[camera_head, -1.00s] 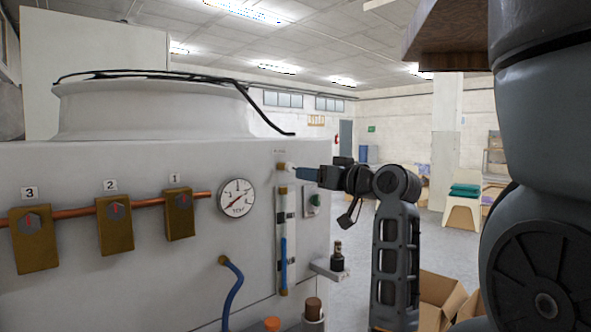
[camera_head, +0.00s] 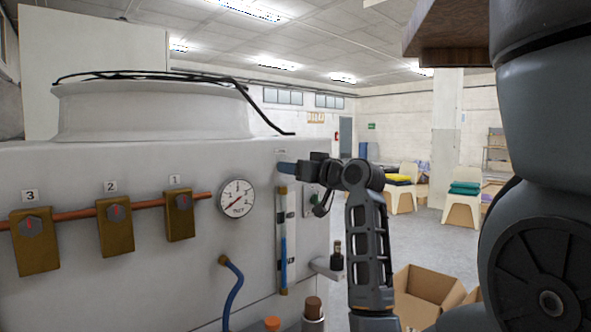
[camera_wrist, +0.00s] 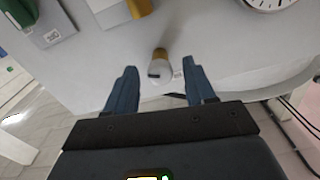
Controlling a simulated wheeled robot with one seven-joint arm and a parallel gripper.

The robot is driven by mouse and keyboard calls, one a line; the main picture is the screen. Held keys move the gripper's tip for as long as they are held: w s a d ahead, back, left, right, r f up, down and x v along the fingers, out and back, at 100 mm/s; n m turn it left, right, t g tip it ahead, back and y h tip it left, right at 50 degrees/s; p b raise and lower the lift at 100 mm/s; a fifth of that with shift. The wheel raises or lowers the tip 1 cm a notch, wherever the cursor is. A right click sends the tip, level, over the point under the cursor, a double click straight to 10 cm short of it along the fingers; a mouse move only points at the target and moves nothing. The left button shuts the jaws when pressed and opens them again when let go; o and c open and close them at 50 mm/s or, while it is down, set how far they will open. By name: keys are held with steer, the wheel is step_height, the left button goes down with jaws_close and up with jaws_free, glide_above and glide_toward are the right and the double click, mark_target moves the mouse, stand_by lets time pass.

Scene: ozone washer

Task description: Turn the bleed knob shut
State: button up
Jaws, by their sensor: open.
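The bleed knob (camera_wrist: 157,72) is a small pale knob with a dark mark on its end and a brass collar, on the washer's white front panel (camera_head: 150,265). In the wrist view it sits between the two blue fingers of my gripper (camera_wrist: 160,68), with a gap on each side. My gripper is open and holds nothing. In the head view, my gripper (camera_head: 283,168) is at the panel above the sight tube (camera_head: 283,240) and hides the knob.
A pressure gauge (camera_head: 237,198) is left of my gripper. A green button box (camera_head: 311,198) is close below right. Brass valves (camera_head: 115,225) on a copper pipe are farther left. Cardboard boxes (camera_head: 425,295) stand on the floor.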

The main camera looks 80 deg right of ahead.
steer(key=shift+c, duration=0.5)
jaws_close()
steer(key=n+b, duration=1.5)
steer(key=n, duration=0.7)
steer(key=shift+f, duration=0.15)
steer(key=shift+n, duration=0.4)
